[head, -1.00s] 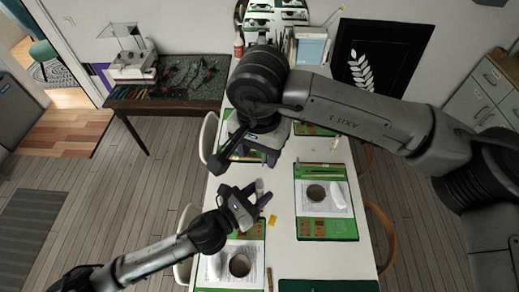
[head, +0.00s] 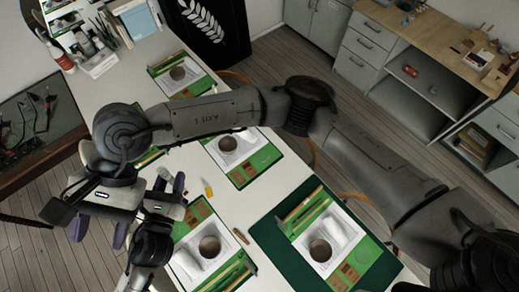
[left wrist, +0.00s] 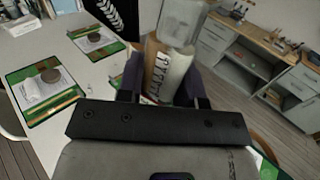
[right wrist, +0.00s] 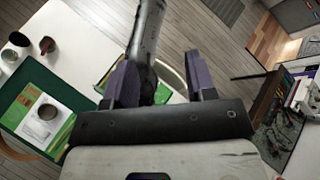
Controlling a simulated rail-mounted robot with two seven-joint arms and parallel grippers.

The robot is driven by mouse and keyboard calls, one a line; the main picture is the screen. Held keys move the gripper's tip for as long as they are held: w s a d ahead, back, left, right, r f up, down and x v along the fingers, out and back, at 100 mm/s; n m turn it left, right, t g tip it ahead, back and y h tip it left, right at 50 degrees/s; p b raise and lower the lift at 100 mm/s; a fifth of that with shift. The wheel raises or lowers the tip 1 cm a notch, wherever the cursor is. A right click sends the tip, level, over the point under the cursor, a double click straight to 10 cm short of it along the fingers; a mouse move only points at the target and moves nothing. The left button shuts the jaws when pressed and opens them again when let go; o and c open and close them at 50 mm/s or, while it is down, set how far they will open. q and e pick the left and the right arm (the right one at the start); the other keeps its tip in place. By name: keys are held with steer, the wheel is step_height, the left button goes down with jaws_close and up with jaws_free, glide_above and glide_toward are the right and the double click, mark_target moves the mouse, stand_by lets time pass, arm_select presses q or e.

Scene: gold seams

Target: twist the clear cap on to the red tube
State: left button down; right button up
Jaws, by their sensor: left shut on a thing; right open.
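My left gripper (head: 172,188) is shut on a labelled tube (left wrist: 176,76), held above the white table. It has a white body, a brown label with dark writing and a clear upper part (left wrist: 182,22) cut off by the picture's top edge. I cannot tell whether that clear part is the cap. My right gripper (head: 98,232) is open and empty, to the left of my left gripper in the head view. The right wrist view shows its two purple fingers (right wrist: 160,85) apart, with my other arm beyond. A small red thing (right wrist: 47,44) stands on the table; I cannot tell if it is the tube.
The white table (head: 220,202) carries several green mats with papers and round dark-topped cups, such as the near one (head: 320,250). A small yellow piece (head: 207,188) lies near my left gripper. Bottles and a box (head: 130,20) stand at the back. A wooden-topped workbench (head: 440,45) is at right.

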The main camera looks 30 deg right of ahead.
step_height(320, 180, up, 6)
steer(key=s+f+m+g+y, duration=0.1)
steer(key=s+m+g+y, duration=0.1)
steer(key=m+y, duration=0.5)
steer(key=w+d+r+m+t+y, duration=0.3)
steer(key=w+d+m+t+y, duration=0.15)
steer(key=m+t+y, duration=0.6)
steer(key=w+d+f+m+t+h, duration=0.2)
steer(key=w+d+m+t+h, duration=0.15)
steer(key=m+t, duration=0.55)
steer(key=w+d+f+m+t+h, duration=0.4)
steer(key=m+t, duration=0.3)
steer(key=m, duration=0.5)
steer(key=d+f+m+h, duration=1.2)
steer(key=f+m+h, duration=0.2)
steer(key=m+h, duration=0.15)
steer(key=s+d+f+m+g+h, duration=0.1)
steer(key=s+d+f+m+g, duration=0.4)
steer(key=s+f, duration=0.5)
steer(key=s+d+f+m+g+h, duration=0.2)
steer(key=s+d+f+m+g, duration=0.3)
steer(key=s, duration=1)
steer(key=d+f+g, duration=0.3)
steer(key=f+g, duration=0.1)
steer(key=f, duration=0.1)
steer(key=shift+f, duration=0.25)
